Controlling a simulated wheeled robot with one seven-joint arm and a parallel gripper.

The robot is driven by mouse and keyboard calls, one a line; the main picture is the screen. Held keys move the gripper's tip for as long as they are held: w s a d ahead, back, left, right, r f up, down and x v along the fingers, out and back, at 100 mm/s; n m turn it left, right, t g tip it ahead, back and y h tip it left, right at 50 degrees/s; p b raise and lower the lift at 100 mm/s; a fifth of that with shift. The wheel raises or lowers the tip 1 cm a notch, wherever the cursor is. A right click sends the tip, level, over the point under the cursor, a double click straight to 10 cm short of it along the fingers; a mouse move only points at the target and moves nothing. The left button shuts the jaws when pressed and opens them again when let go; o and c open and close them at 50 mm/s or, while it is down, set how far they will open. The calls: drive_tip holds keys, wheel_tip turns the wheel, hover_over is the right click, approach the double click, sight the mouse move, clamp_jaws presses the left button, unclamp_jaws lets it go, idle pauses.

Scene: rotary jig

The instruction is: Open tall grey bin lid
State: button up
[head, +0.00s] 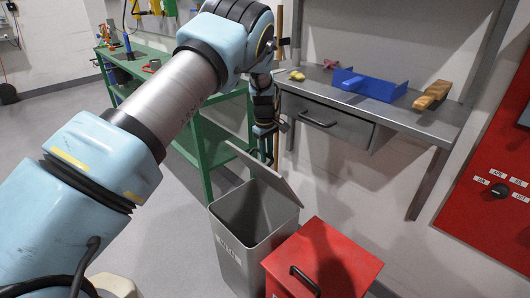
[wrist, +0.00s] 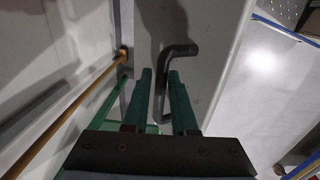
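The tall grey bin (head: 230,262) stands on the floor in the head view, with a label on its front. Its lid (head: 262,168) is raised and slants up to the left over the rim, so the inside shows. My gripper (head: 268,152) is behind the lid, partly hidden by it. In the wrist view, my gripper's two green fingers (wrist: 162,82) reach to the lid's grey outer face (wrist: 205,25). A dark bent handle (wrist: 180,49) on that face runs down between the fingers. Whether both fingers press on it I cannot tell.
A red bin (head: 335,262) with a black handle stands close on the right. A grey workbench (head: 400,112) with a drawer is behind, and a green table (head: 215,140) is behind to the left. A red cabinet (head: 500,185) is at the right. Open floor lies at the left.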

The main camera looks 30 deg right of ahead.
drive_tip(key=o, duration=0.3)
drive_tip(key=shift+w+a+r, duration=0.1)
drive_tip(key=shift+w+r, duration=0.1)
wheel_tip(320, 180, up, 11)
drive_tip(key=b, duration=0.2)
drive_tip(key=shift+a+b, duration=0.3)
drive_tip(key=shift+b, duration=0.05)
drive_tip(key=shift+f, duration=0.1)
drive_tip(key=shift+c, duration=0.3)
